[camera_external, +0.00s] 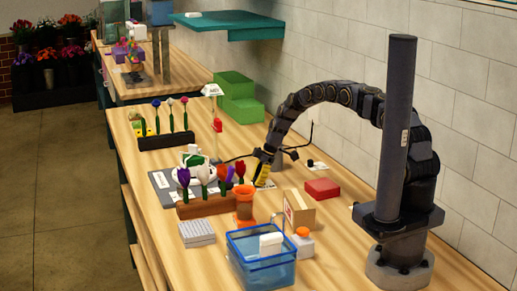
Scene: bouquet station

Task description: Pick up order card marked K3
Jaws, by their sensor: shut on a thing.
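My gripper (261,174), with yellow on its fingers, points down at the middle of the table, behind the flower rack. It is shut on what looks like a small white card (268,185) at its fingertips, low at the table top. I cannot read any marking, so K3 cannot be made out. I cannot tell whether the card touches the table.
A brown rack (205,208) with several tulips and an orange pot (244,205) stand close in front. A red box (322,188) lies right. Green crates (240,108) stand behind.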

